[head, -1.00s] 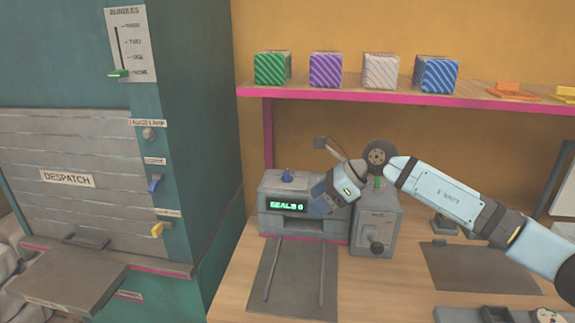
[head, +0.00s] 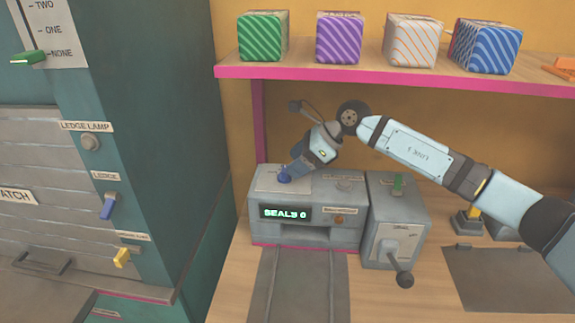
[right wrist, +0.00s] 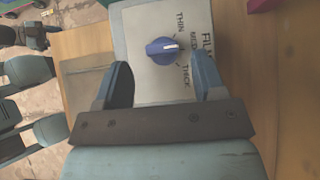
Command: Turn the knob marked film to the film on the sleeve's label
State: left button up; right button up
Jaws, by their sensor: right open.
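The film knob (right wrist: 161,50) is blue with a white pointer, on a pale plate (right wrist: 145,22) marked THIN, MED and THICK. Its pointer faces MED. In the head view the knob (head: 285,177) sits on top left of the grey sealing machine (head: 304,235), whose display reads "SEALS 0". My right gripper (head: 292,168) is above the knob, pointing down at it. In the right wrist view its fingers (right wrist: 161,75) are open, one on each side of the knob, with gaps. I see no sleeve label that I can read. My left gripper is not in view.
A grey box with a black-knobbed lever (head: 403,278) stands right of the machine. A shelf (head: 350,76) with several striped boxes runs above my arm. The teal despatch cabinet (head: 180,130) stands at left. A dark mat (head: 490,275) lies at right.

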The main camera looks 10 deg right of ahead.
aim_at(288, 176)
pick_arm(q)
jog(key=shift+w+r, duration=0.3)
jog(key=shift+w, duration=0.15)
pick_arm(e)
jog(key=shift+x, duration=1.75)
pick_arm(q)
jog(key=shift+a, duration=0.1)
pick_arm(e)
jog(key=shift+c, duration=0.5)
